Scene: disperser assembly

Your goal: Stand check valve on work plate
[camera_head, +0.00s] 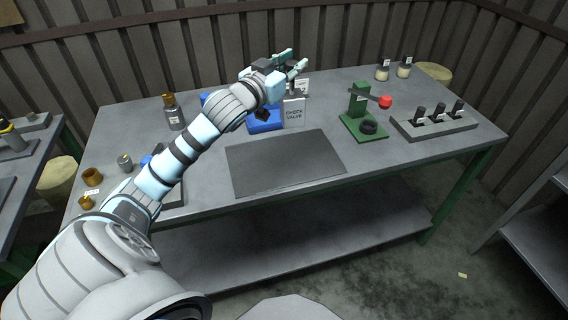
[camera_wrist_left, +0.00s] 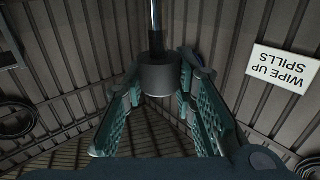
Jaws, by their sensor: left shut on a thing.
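The work plate (camera_head: 285,162) is a flat dark grey sheet lying bare on the middle of the table. My left gripper (camera_head: 292,64) is above the table's back part, beyond the plate. In the left wrist view, its green-padded fingers (camera_wrist_left: 160,84) are shut on a dark grey cylinder with a thin shiny rod (camera_wrist_left: 157,75), which I take to be the check valve. In the head view the held part is mostly hidden by the gripper.
A green press with a red knob (camera_head: 363,126) and a grey rack with several black-handled pieces (camera_head: 434,124) stand on the right. A bottle (camera_head: 174,112) and brass parts (camera_head: 92,177) are on the left. Two small jars (camera_head: 403,71) stand at the back right.

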